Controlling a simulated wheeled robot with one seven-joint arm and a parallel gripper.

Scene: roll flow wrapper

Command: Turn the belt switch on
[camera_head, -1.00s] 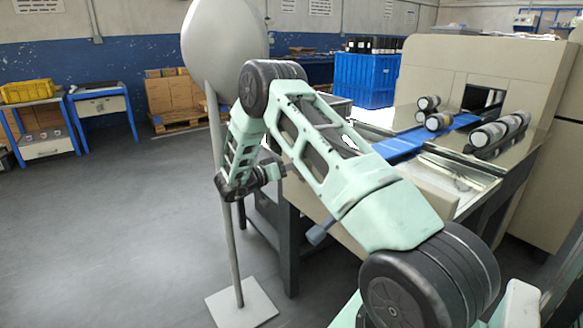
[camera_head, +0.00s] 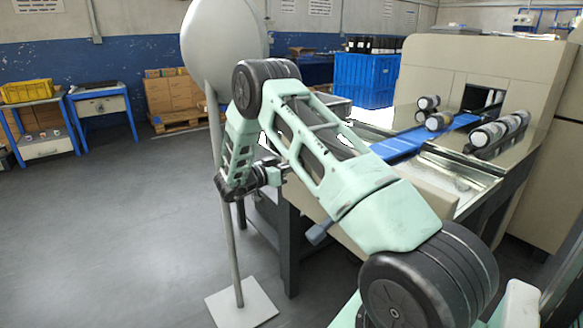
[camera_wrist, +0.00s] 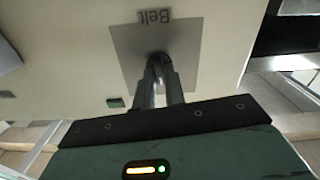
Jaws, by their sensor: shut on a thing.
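In the wrist view the belt switch plate (camera_wrist: 192,52) is a grey square on a pale panel, under the label "Belt" (camera_wrist: 155,15). My gripper (camera_wrist: 159,68) reaches up to the middle of this plate. Its two fingers are close together, shut on the dark belt switch knob (camera_wrist: 158,57), which they mostly hide. Which way the knob is turned cannot be told.
A small green indicator or button (camera_wrist: 116,103) sits on the panel beside my fingers. The wrapper (camera_head: 480,70) has a blue belt (camera_head: 405,143) with several rolls near its opening. A grey stand (camera_head: 240,304) stands close to my arm. The floor at left is clear.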

